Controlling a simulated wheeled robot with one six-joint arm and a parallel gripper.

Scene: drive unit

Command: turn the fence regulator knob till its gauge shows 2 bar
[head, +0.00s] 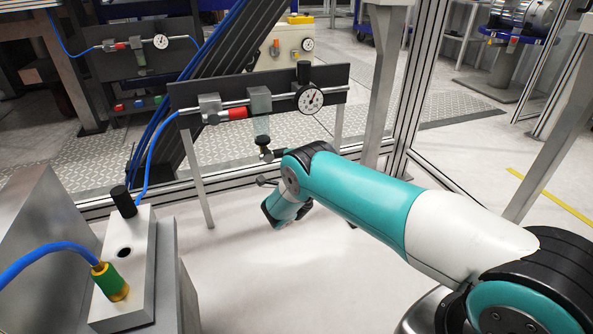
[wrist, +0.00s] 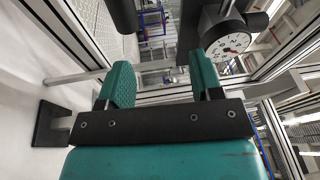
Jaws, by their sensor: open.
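The fence regulator's gauge (head: 309,98) is a white dial at the right end of a dark panel on the fence. It shows close up in the wrist view (wrist: 228,42); its reading is too small to tell. A black knob (head: 303,70) stands upright above the gauge, and a black cylinder like it is beside the dial in the wrist view (wrist: 257,20). My gripper (head: 264,168) is below the panel, apart from the knob and largely hidden by my arm. Its teal fingers (wrist: 161,82) are spread with nothing between them.
The dark panel (head: 185,95) also carries a red fitting (head: 238,113) and grey blocks on a pipe. A second panel with a gauge (head: 160,41) is at the back left. A metal block with a green-yellow connector (head: 110,281) stands front left. White floor (head: 235,265) is clear below my gripper.

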